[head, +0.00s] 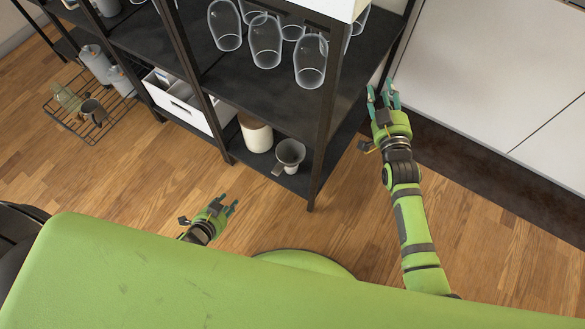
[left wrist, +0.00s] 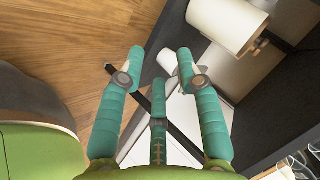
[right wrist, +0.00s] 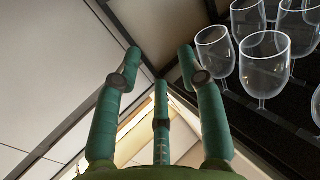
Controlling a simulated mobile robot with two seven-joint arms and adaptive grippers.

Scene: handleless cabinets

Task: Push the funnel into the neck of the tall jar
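No object is clearly recognisable as a funnel, and I cannot tell which vessel is the tall jar. A cream jar (head: 256,134) with a brownish top stands on the bottom shelf. Beside it, nearer the shelf's front corner, is a grey cup-like vessel (head: 291,152) with a wide dark mouth and a part sticking out low. A white cylindrical vessel (left wrist: 222,24) shows in the left wrist view. My left gripper (head: 228,204) is open and empty, in front of and below that shelf. My right gripper (head: 384,92) is open and empty, right of the shelf unit, by the cabinet fronts.
The dark shelf unit (head: 222,77) has upright posts and holds several upturned glasses (head: 265,42). White bins (head: 180,100) sit on a lower shelf. A wire rack (head: 84,118) with jugs and cups lies at the left. White cabinet fronts (head: 490,70) stand right. Wooden floor (head: 330,220) is clear in front.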

